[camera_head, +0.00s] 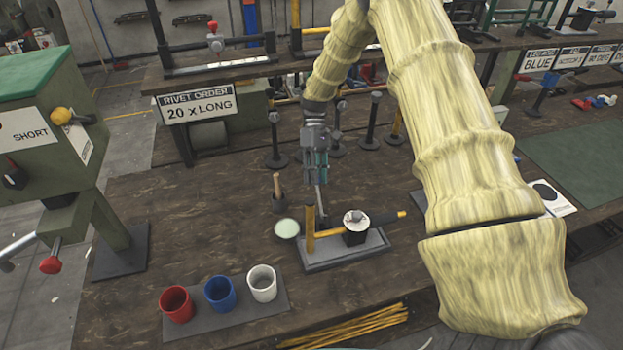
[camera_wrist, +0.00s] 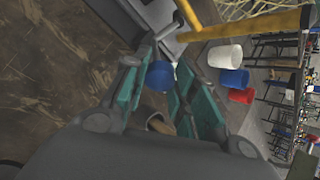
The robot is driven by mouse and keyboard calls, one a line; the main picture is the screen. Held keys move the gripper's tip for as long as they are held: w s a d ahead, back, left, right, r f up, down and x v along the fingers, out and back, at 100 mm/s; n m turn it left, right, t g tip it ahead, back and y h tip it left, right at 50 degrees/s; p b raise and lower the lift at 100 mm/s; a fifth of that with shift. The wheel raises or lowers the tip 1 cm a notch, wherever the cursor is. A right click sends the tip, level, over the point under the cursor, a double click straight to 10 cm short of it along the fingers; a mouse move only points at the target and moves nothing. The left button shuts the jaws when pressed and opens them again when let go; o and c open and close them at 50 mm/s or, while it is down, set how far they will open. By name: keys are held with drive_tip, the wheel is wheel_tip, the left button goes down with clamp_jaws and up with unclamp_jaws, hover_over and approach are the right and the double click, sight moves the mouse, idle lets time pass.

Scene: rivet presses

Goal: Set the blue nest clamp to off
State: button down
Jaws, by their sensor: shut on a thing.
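My gripper (camera_head: 316,178) reaches down from above to the back of the fixture with a grey base plate (camera_head: 345,257). In the wrist view, a round blue knob (camera_wrist: 160,75) sits between the teal finger pads of my gripper (camera_wrist: 158,88), and the fingers are shut on it. I take it as the knob of the blue nest clamp. A grey lever (camera_head: 322,201) shows just below my fingertips in the head view, beside the fixture's yellow post (camera_head: 310,229). My fingers hide the knob in the head view.
Red (camera_head: 176,304), blue (camera_head: 220,293) and white (camera_head: 262,283) cups stand on a mat at the front. A holder with a wooden handle (camera_head: 278,193) stands close left of my gripper. Black posts (camera_head: 371,125) stand behind. A green press (camera_head: 48,130) is at left.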

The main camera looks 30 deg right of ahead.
drive_tip(key=shift+w+d+f+b, duration=0.25)
drive_tip(key=shift+w+f+b, duration=0.6)
drive_tip(key=shift+w+f, duration=0.25)
drive_tip(key=shift+s+f, duration=0.1)
drive_tip(key=shift+f, duration=0.1)
